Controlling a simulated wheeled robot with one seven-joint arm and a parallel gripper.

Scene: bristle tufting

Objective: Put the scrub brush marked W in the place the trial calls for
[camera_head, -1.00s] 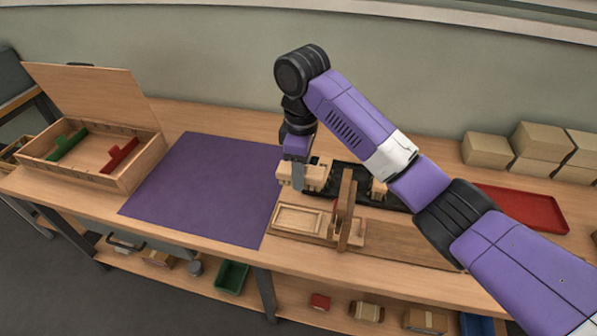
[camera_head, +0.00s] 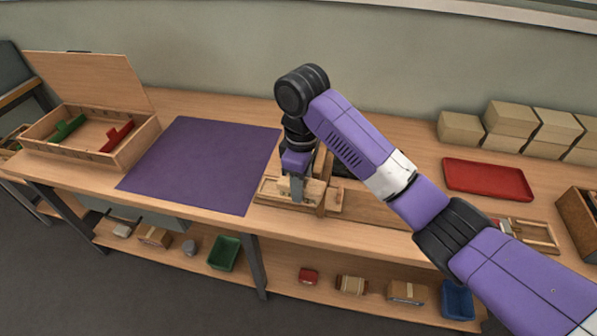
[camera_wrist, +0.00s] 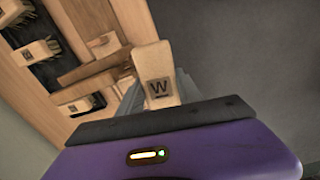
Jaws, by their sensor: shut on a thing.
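The scrub brush marked W (camera_wrist: 156,72) is a pale wooden block with a dark W on its end, seen large in the wrist view. My gripper (camera_head: 299,196) is shut on it. In the head view the held brush (camera_head: 287,187) is over the shallow wooden tray (camera_head: 267,190) of the wooden fixture, beside its upright post (camera_head: 323,180). I cannot tell whether the brush touches the tray. Its underside is hidden. In the wrist view several other pale brushes with dark bristles show at left, one marked brush (camera_wrist: 35,51) among them; its mark is unclear.
An open wooden box (camera_head: 122,160) with green (camera_head: 66,129) and red (camera_head: 116,136) pieces stands at left. A purple mat (camera_head: 200,165) lies clear beside it. A red tray (camera_head: 488,180) and stacked cartons (camera_head: 510,118) are at right. My arm hides part of the bench.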

